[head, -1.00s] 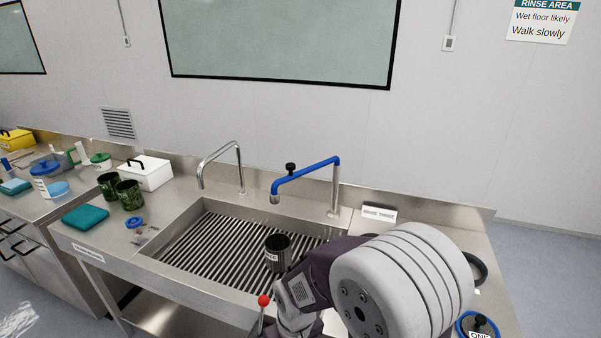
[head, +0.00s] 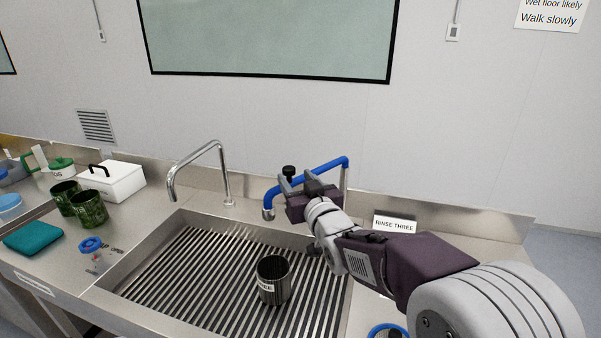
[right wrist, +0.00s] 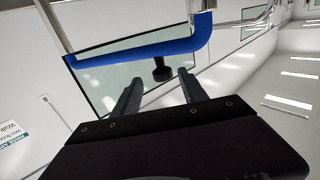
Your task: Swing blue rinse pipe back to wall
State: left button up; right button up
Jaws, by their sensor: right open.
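The blue rinse pipe (head: 325,167) reaches out over the back of the sink from a steel post (head: 346,178). Its end turns down at the left, and a black knob (head: 289,172) stands up from it. My right gripper (head: 296,181) is open at the pipe, close to the knob. In the right wrist view the blue pipe (right wrist: 140,50) crosses ahead of my fingers. The black knob (right wrist: 162,70) lies between the fingertips in that picture, with no clear contact. My left gripper is not in view.
A dark pot (head: 273,281) stands on the slatted sink rack (head: 190,275). A plain steel tap (head: 197,150) is left of the pipe. A "RINSE THREE" sign (head: 395,224) stands to its right. Green mugs (head: 89,208) and a white box (head: 112,181) stand on the left counter.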

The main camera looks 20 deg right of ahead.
aim_at(287, 167)
jog(key=w, duration=0.2)
jog(key=w+p, duration=0.1)
jog(key=w, duration=0.1)
jog(key=w+p, duration=0.1)
jog(key=w, duration=0.1)
jog(key=shift+w+a+r, duration=0.25)
jog(key=shift+a, duration=0.1)
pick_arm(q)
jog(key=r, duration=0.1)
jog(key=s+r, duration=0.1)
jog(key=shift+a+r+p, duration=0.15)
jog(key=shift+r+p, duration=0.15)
pick_arm(e)
jog(key=shift+w, duration=0.65)
jog(key=shift+f, duration=0.1)
jog(key=shift+c, duration=0.2)
grip_shut()
